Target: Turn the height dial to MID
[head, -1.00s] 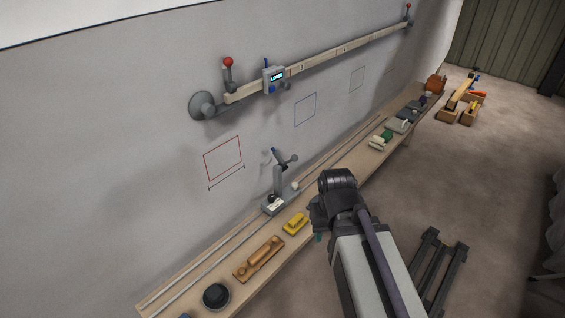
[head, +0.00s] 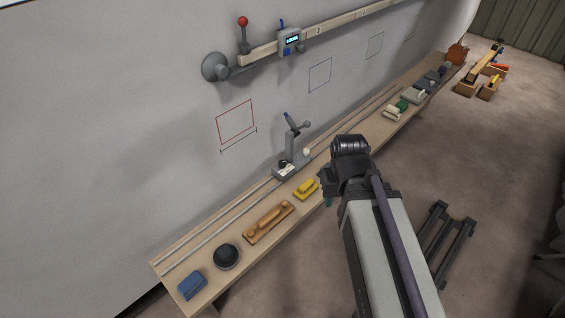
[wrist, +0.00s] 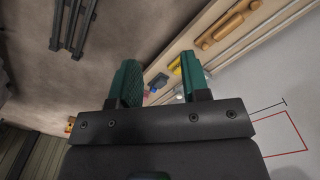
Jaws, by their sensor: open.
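A grey stand (head: 292,158) with an upright post, a blue-tipped lever and a pale label on its base is on the wall shelf (head: 180,272). The height dial seems to be on this stand, but its markings are too small to read. Small blue and red parts show between the fingers, unclear.
The shelf also bears a yellow block (head: 306,188), a wooden plane (head: 268,222), a black round tool (head: 227,257) and a blue block (head: 192,285). A rail with a display box (head: 289,41) is on the wall above. Floor right of the shelf is open, with a dark rack (head: 445,235).

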